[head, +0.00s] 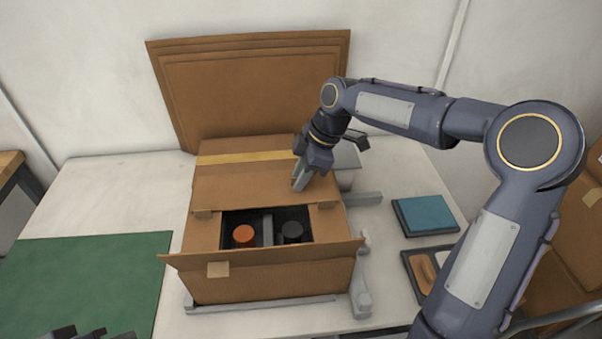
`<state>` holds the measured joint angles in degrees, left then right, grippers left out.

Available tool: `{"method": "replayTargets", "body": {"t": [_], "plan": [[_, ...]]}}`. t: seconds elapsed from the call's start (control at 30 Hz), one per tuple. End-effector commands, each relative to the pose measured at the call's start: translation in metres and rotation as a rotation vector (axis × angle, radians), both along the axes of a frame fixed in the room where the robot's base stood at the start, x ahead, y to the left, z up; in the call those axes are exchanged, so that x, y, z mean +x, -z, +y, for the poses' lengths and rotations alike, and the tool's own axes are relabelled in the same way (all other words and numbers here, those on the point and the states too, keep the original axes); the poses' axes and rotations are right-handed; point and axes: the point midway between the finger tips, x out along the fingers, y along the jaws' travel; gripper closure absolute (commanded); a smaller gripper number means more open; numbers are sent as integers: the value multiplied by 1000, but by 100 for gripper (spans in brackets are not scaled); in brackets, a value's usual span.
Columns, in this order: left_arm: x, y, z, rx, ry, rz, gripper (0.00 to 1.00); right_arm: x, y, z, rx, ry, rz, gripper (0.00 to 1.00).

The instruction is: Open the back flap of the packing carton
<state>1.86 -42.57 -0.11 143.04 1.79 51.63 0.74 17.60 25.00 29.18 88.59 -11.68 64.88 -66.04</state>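The packing carton (270,282) stands on the white table in a grey metal frame. Its front flap (290,252) is folded outward toward me. Its back flap (230,187) lies flat over the rear of the opening, with a strip of yellow tape behind it. Through the opening I see an orange round part (243,235) and a black round part (292,231). My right gripper (298,181) points down at the right part of the back flap, touching or just above it. Its finger gap is not clear. Only a dark piece of my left gripper (80,333) shows at the bottom left edge.
Flat cardboard sheets (255,90) lean on the wall behind the carton. A green mat (90,275) lies on the left. A blue pad in a tray (427,215) and a tray with a brown-handled tool (425,268) lie on the right.

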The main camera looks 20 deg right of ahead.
Motion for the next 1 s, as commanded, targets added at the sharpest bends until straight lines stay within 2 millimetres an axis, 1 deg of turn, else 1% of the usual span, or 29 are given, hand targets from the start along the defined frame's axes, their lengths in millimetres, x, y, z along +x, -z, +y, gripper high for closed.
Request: {"method": "replayTargets", "body": {"t": [0.13, 0.17, 0.33, 1.0], "plan": [[0, 0, 0, 0, 0, 0, 77, 0, 0, 0, 0, 0, 0, 75], [0, 0, 0, 0, 0, 0, 77, 0, 0, 0, 0, 0, 0, 77], [0, 0, 0, 0, 0, 0, 77, 0, 0, 0, 0, 0, 0, 99], [0, 0, 0, 0, 0, 0, 77, 0, 0, 0, -1, 0, -1, 100]]}}
